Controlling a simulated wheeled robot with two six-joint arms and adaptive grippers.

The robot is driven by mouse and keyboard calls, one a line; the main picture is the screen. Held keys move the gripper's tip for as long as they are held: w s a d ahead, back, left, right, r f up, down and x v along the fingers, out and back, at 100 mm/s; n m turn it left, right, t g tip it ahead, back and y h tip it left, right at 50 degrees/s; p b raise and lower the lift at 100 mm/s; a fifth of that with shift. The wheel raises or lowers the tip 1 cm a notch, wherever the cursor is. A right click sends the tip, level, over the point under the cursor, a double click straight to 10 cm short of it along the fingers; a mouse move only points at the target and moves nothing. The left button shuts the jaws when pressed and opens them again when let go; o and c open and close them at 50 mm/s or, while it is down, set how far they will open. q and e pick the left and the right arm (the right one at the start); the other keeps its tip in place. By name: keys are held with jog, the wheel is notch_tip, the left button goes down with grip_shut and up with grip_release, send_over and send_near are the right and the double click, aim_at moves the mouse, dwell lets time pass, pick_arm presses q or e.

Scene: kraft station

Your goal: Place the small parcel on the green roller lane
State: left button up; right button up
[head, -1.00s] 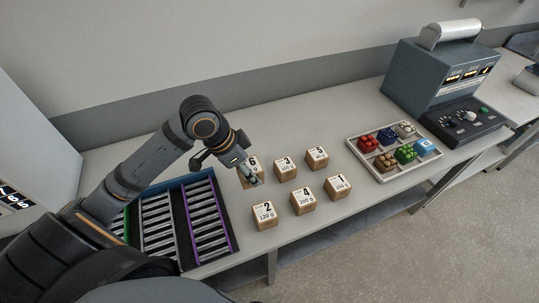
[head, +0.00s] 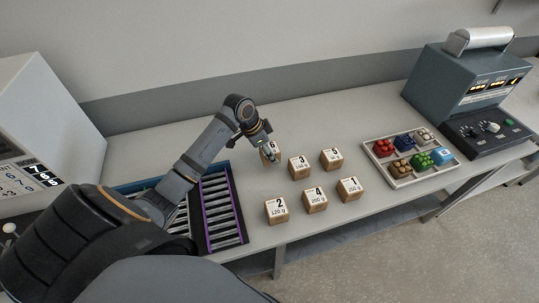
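Several brown cube parcels carry printed numbers and weights. The parcel marked 6 (head: 267,154) is at my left gripper (head: 272,158), whose fingers appear closed on it. It sits higher in the picture than the row beside it, so it looks raised off the table. The parcels marked 3 (head: 300,170), 5 (head: 332,162), 2 (head: 276,213), 4 (head: 315,203) and 1 (head: 349,192) stand on the table. The roller lanes lie left of them; the purple-edged lane (head: 221,212) shows, while my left arm hides most of the green lane. My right gripper is not in view.
A divided tray (head: 401,184) of coloured items stands right of the parcels. A grey console (head: 470,80) is behind it. A white cabinet (head: 50,120) stands at the left. The table (head: 320,125) is clear behind the parcels.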

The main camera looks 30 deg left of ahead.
pick_arm(q)
jog(key=shift+w+a+f, duration=0.1)
jog(key=shift+w+f, duration=0.1)
jog(key=shift+f, duration=0.05)
notch_tip(320, 180, down, 2)
jog(key=shift+f+p, duration=0.2)
jog(key=shift+p, duration=0.45)
jog(key=shift+w+f, duration=0.1)
jog(key=shift+f, duration=0.6)
jog(key=o, duration=1.1)
jog(key=shift+o, duration=0.2)
jog(key=b+v, duration=0.1)
jog(key=v, duration=1.1)
jog(key=shift+r+b, duration=0.2)
jog(key=shift+b, duration=0.2)
